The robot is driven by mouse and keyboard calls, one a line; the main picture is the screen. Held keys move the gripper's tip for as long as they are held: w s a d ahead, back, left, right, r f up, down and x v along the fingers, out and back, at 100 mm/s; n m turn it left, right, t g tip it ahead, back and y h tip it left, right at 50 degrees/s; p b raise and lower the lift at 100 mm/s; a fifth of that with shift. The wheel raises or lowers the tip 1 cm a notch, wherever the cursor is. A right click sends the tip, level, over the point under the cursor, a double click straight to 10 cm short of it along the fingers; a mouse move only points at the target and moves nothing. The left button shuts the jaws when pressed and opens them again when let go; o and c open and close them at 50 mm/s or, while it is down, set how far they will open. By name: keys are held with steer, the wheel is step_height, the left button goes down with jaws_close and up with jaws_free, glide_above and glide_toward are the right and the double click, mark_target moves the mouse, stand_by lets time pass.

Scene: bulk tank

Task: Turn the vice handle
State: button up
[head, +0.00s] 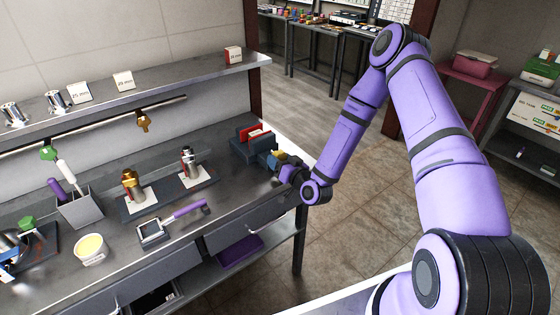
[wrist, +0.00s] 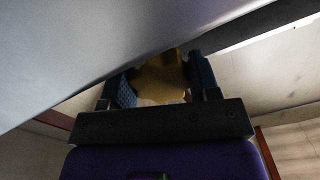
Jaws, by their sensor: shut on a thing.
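The vice (head: 243,152) is a dark blue-grey block at the right end of the steel bench, with red and white pieces at its top. My gripper (head: 277,160) reaches its right side from the right. In the wrist view, my gripper (wrist: 160,80) has its two blue fingers on either side of a yellow piece, which I take as the vice handle (wrist: 158,76). The gripper is shut on it. A large grey surface covers the upper left of the wrist view.
A shelf (head: 150,88) runs above. Tiled floor is clear to the right.

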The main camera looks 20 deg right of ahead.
steer(key=m, duration=0.6)
steer(key=shift+m, duration=0.3)
steer(key=m, duration=0.6)
steer(key=shift+s+r, duration=0.1)
steer(key=m, duration=0.6)
steer(key=shift+r+m, duration=0.1)
steer(key=shift+m, duration=0.3)
steer(key=m, duration=0.6)
steer(key=shift+r+m, duration=0.1)
steer(key=shift+m, duration=0.3)
steer(key=o, duration=0.9)
steer(key=v, duration=1)
steer(key=shift+s+d+r, duration=0.1)
steer(key=shift+s, duration=0.25)
